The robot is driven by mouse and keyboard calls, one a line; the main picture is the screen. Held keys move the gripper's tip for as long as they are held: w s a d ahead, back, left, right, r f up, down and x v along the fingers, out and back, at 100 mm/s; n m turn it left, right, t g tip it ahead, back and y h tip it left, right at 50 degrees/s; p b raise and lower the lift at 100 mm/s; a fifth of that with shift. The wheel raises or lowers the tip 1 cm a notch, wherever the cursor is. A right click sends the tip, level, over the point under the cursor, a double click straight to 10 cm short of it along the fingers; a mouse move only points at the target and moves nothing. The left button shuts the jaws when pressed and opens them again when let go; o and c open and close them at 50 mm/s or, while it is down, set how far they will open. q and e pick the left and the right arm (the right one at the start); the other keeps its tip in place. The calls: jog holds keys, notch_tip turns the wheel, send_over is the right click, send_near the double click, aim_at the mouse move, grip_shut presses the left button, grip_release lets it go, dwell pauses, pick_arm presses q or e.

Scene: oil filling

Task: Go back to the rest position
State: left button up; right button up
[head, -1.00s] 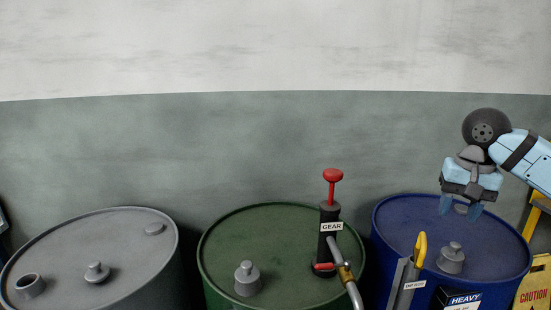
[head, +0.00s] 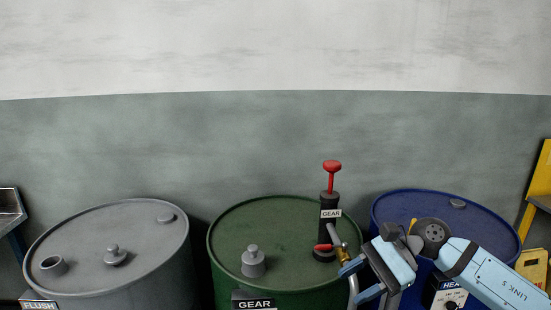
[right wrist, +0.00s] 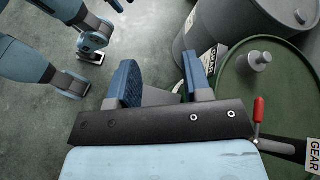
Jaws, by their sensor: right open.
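My right gripper (head: 358,280) is in the lower right of the head view, in front of the gap between the green drum (head: 225,247) and the blue drum (head: 400,197). Its fingers point left, close to the hose and brass fitting of the GEAR pump (head: 330,208); I cannot tell whether they touch. In the right wrist view the two blue fingers (right wrist: 160,68) are apart with nothing held between them. The red-handled pump lever (right wrist: 258,110) shows right of them. My left gripper is not seen in the head view; light-blue parts of mine show at upper left in the wrist view.
A grey drum (head: 85,245) with a FLUSH label stands at left. A yellow caution sign (head: 533,266) stands right of the blue drum. A yellow frame (head: 540,180) is at the right edge and a metal tray (head: 10,208) at the left edge. Bare floor (right wrist: 150,25) shows in the wrist view.

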jog(key=s+a+f+m+t+y, duration=0.1)
jog(key=a+f+m+t+y, duration=0.25)
jog(key=m, duration=0.55)
jog(key=s+a+r+m+t+y, duration=0.1)
jog(key=s+a+m+t+y, duration=0.1)
jog(key=m+t+y, duration=0.35)
jog(key=s+d+f+n+t+h, duration=0.25)
jog(key=f+n+h, duration=0.35)
jog(key=n, duration=0.6)
jog(key=s+d+f+n+t+h, duration=0.25)
jog(key=f+n+t+h, duration=0.2)
jog(key=f+n, duration=0.55)
jog(key=s+d+f+n+t+h, duration=0.1)
jog(key=d+f+n+t+h, duration=0.3)
jog(key=n, duration=0.9)
jog(key=s+f+m+g+h, duration=0.4)
jog(key=s+f+m+g, duration=0.3)
jog(key=s+f, duration=0.45)
pick_arm(q)
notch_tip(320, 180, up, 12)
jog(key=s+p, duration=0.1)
jog(key=p, duration=1.3)
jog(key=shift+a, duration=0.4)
pick_arm(e)
notch_tip(320, 180, up, 13)
jog(key=d, duration=0.1)
jog(key=shift+f+t, duration=0.15)
jog(key=shift+t, duration=0.15)
